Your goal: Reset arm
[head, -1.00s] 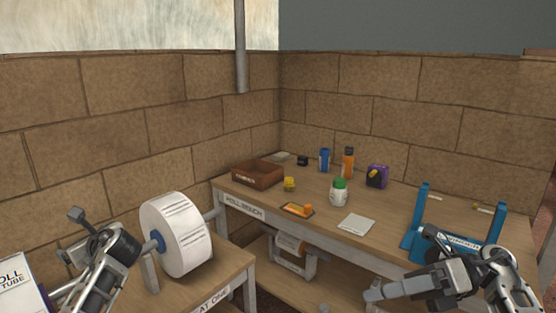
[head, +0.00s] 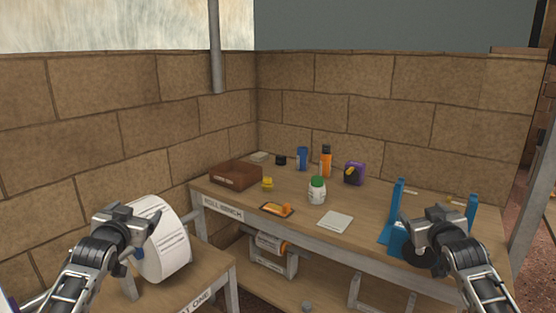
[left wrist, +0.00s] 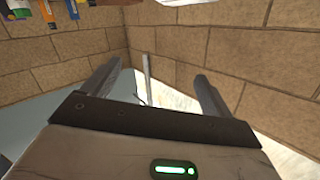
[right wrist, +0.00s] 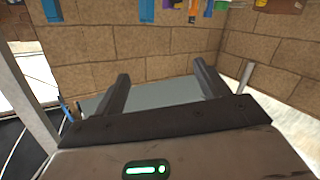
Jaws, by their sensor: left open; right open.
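My left gripper (head: 124,218) is in the lower left of the head view, in front of the large white paper roll (head: 165,240). In the left wrist view its two fingers (left wrist: 155,85) stand apart with nothing between them. My right gripper (head: 434,220) is at the lower right of the head view, in front of the blue stand (head: 398,200), hiding part of it. In the right wrist view its fingers (right wrist: 160,90) are apart and empty. Both arms are raised with the grippers pointing forward.
The wooden bench (head: 365,220) holds a brown box (head: 236,174), a green-capped white bottle (head: 317,190), an orange bottle (head: 326,161), a blue bottle (head: 302,158), a purple item (head: 354,173) and a white sheet (head: 335,222). Block walls (head: 400,110) stand behind.

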